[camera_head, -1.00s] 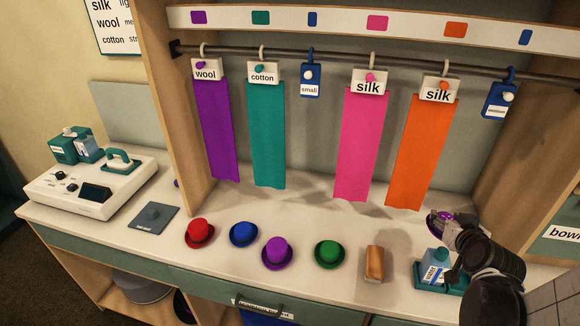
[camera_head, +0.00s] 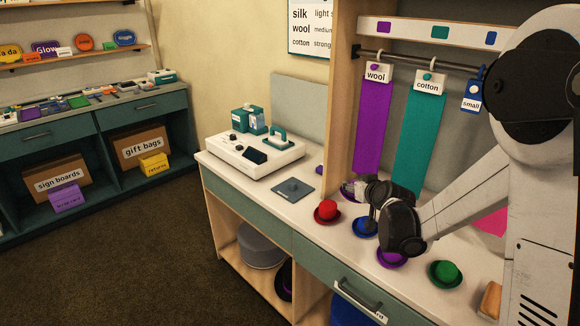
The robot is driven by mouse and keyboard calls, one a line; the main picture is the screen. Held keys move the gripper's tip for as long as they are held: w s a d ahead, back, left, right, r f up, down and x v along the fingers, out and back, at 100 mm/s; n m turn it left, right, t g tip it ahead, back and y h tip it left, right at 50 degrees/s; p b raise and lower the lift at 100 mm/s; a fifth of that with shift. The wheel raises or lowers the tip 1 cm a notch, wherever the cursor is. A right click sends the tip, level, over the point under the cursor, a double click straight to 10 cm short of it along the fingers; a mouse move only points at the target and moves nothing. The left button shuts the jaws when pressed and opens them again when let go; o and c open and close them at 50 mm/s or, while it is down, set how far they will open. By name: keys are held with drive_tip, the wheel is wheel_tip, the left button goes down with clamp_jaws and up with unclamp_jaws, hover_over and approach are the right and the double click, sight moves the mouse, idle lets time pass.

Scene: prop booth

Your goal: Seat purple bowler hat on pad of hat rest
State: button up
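My gripper (camera_head: 362,192) is above the counter, behind the red and blue hats in the picture. It appears shut on a purple hat (camera_head: 349,187), which is small in view and partly hidden by the fingers. Nothing sits on the pad. Another purple hat (camera_head: 391,259) stands in the front row, partly covered by my arm.
The red hat (camera_head: 327,211), blue hat (camera_head: 364,228) and green hat (camera_head: 445,273) stand along the counter. A white machine (camera_head: 252,155) is behind the pad. A wooden upright (camera_head: 345,110) and hanging purple cloth (camera_head: 372,125) are close to my gripper.

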drive_tip(key=w+a+f+n+y+b, duration=0.1)
drive_tip(key=w+a+n+y+b, duration=0.15)
drive_tip(key=w+a, duration=1.05)
drive_tip(key=n+g+y+b, duration=0.2)
drive_tip(key=b, duration=0.1)
hover_over(293, 184)
drive_tip(key=shift+w+f, duration=0.1)
drive_tip(key=shift+f, duration=0.5)
drive_tip(key=shift+f+b, duration=0.8)
drive_tip(key=shift+f, duration=1.6)
drive_tip(key=shift+c, duration=0.2)
drive_tip(key=shift+f+b, duration=0.55)
drive_tip(key=shift+f, duration=0.3)
drive_tip(key=shift+f+b, duration=1.15)
drive_tip(key=shift+f, duration=0.25)
drive_tip(key=o, duration=1)
drive_tip(key=shift+c, duration=0.2)
